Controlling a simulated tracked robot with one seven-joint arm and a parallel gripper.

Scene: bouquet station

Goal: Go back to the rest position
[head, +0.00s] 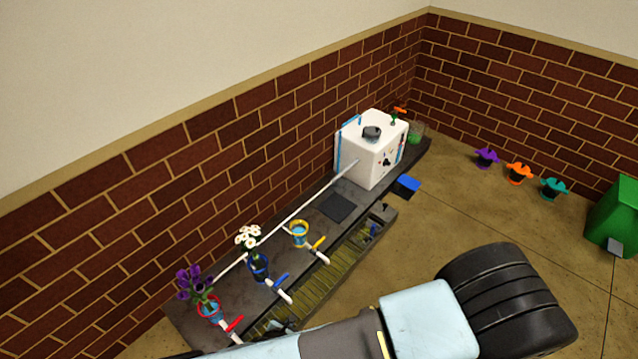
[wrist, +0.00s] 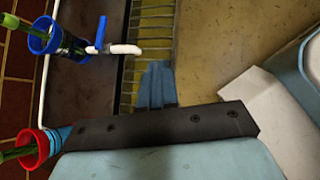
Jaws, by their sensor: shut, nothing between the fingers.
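My gripper (wrist: 156,72) shows in the wrist view with its blue fingers together and nothing between them. It is over the slatted strip along the bench front, apart from the vases. In the head view my arm crosses the bottom of the picture, and I cannot make out the fingers clearly. In the wrist view a blue-rimmed vase (wrist: 48,42) with green stems is up and left of my gripper. A red-rimmed vase (wrist: 33,146) is at the lower left, beside my wrist.
The dark bench (head: 320,186) runs along the brick wall. It carries a yellow-rimmed vase (head: 299,232), a white tank (head: 372,150) and white pipes with coloured valve handles. Purple, orange and teal flower-shaped pots and a green bin (head: 613,215) stand on the floor at right.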

